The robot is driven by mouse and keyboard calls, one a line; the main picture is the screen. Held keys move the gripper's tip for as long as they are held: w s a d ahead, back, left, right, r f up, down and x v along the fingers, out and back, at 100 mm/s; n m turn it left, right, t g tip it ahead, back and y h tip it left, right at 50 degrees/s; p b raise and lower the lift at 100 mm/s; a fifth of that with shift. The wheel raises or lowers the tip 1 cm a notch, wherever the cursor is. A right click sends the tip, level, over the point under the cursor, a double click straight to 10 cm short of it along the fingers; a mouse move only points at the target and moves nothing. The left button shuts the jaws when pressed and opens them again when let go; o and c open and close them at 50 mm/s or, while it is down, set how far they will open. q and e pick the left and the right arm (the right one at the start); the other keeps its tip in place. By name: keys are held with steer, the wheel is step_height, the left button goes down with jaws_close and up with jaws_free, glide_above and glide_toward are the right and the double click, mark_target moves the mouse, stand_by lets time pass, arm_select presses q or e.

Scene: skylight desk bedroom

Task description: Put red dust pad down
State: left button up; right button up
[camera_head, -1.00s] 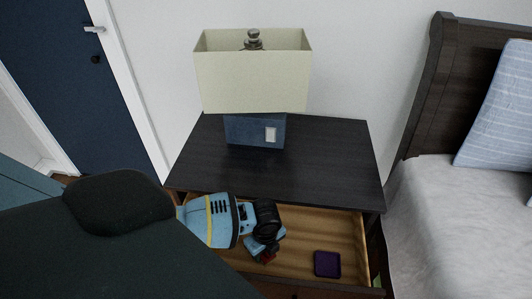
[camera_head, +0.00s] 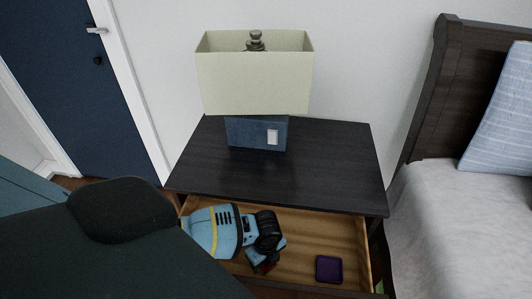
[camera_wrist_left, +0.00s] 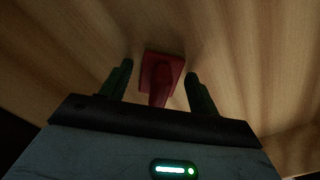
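The red dust pad (camera_wrist_left: 162,72) shows in the left wrist view, between the two fingers of my left gripper (camera_wrist_left: 158,87). There is a visible gap on each side of it, so the fingers stand open around it. It appears to be at the wooden drawer floor, though contact is hard to tell. My right gripper is not in view.
A dark purple square item (camera_head: 329,269) lies in the drawer to the right of my gripper. The nightstand top (camera_head: 330,165) is above and behind, with a lamp (camera_head: 255,80) on it. A bed (camera_head: 460,220) stands at the right. The drawer floor between has free room.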

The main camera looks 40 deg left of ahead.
arm_select(q)
steer(key=shift+o, duration=0.3)
steer(key=shift+r, duration=0.1)
steer(key=shift+r, duration=0.3)
step_height(320, 180, up, 10)
steer(key=shift+r+p, duration=0.1)
steer(key=shift+p, duration=1.1)
steer(key=shift+r, duration=0.7)
